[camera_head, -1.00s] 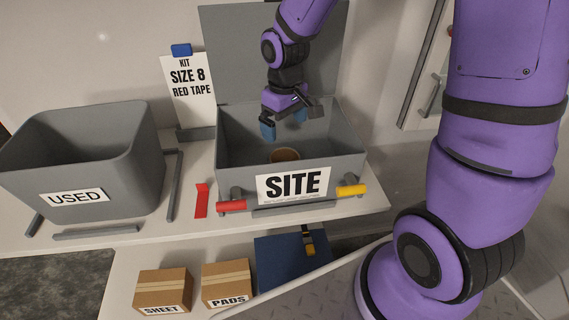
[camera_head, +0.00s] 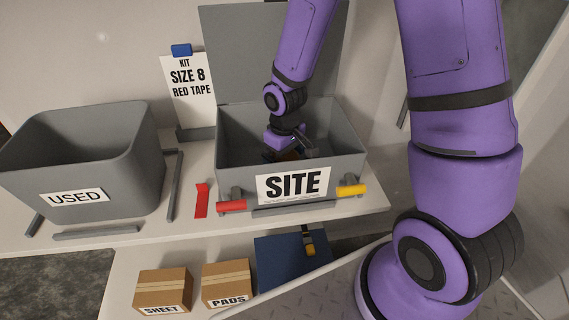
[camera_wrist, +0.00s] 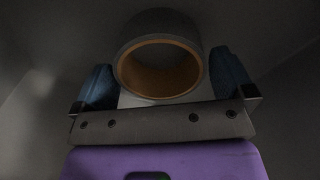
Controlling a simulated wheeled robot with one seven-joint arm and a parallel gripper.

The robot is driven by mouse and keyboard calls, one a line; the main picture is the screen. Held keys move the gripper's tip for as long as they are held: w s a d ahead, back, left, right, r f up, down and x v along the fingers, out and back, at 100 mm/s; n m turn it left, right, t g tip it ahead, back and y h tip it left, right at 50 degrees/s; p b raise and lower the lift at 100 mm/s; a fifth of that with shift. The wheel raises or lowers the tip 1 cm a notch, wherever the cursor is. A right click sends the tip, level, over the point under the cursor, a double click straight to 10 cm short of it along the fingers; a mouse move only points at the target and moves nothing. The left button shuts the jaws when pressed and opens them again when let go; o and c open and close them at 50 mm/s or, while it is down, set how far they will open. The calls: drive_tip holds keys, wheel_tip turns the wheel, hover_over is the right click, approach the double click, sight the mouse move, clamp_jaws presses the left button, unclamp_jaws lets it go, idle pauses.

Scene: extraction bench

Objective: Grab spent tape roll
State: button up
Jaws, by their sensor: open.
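The spent tape roll (camera_wrist: 160,68) is a ring with a grey outside and a tan inner core, seen in the wrist view inside the SITE box. In the head view it is hidden behind my gripper and the box front. My gripper (camera_wrist: 165,82) is open, with one blue fingertip on each side of the roll. I cannot tell whether either finger touches it. In the head view my gripper (camera_head: 290,152) is down inside the grey SITE box (camera_head: 345,158), whose lid stands open at the back.
A grey USED bin (camera_head: 140,165) stands open at the left. A kit card (camera_head: 188,85) stands behind, reading SIZE 8 RED TAPE. Red (camera_head: 231,205) and yellow (camera_head: 351,190) latches stick out at the box front. SHEET (camera_head: 162,290) and PADS (camera_head: 227,284) cartons sit below.

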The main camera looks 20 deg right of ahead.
drive_tip(key=shift+f, duration=0.55)
drive_tip(key=c, duration=0.6)
drive_tip(key=shift+r, duration=0.2)
